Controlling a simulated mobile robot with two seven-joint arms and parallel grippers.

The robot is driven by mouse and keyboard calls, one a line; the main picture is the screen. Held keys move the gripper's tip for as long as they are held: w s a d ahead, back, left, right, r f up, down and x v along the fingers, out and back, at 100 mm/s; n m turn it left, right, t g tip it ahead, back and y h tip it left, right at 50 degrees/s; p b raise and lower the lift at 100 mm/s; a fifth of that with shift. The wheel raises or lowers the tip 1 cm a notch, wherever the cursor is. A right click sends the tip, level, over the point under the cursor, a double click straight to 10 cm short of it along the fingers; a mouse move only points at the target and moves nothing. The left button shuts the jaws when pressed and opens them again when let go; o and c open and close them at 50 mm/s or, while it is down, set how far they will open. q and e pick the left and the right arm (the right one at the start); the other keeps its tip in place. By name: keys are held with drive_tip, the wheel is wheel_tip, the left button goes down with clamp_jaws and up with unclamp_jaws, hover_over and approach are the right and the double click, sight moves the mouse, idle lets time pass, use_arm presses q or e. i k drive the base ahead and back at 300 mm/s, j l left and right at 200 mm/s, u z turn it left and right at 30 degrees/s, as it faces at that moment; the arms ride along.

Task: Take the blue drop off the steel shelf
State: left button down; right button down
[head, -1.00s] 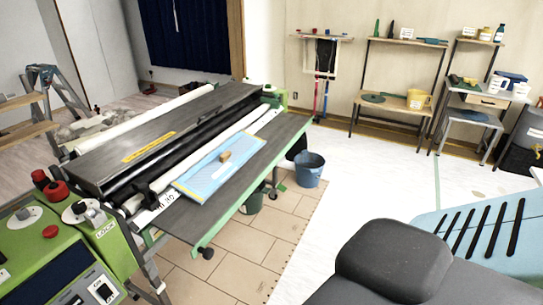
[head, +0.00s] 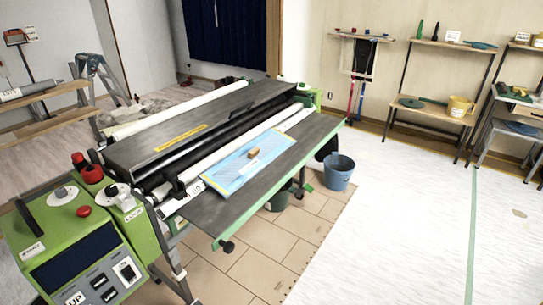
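A flat light-blue sheet (head: 232,173), which looks like the blue drop, lies on the grey front shelf (head: 222,212) of the pasting machine in the head view. A small tan block (head: 253,153) rests on the sheet. The shelf has a green front edge and slopes across the picture from lower left to upper right. Neither of my grippers shows, so I cannot see where they are relative to the sheet.
The machine's green control box (head: 80,250) stands at the lower left. A blue bucket (head: 338,173) and a dark green bucket (head: 280,196) stand on the floor beside the shelf. A wooden shelf unit (head: 432,113) is at the back right. The white floor at right is clear.

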sight(226, 178)
drive_tip(key=i+l, duration=1.65)
drive_tip(key=l, duration=0.2)
drive_tip(key=i+j+u, duration=0.05)
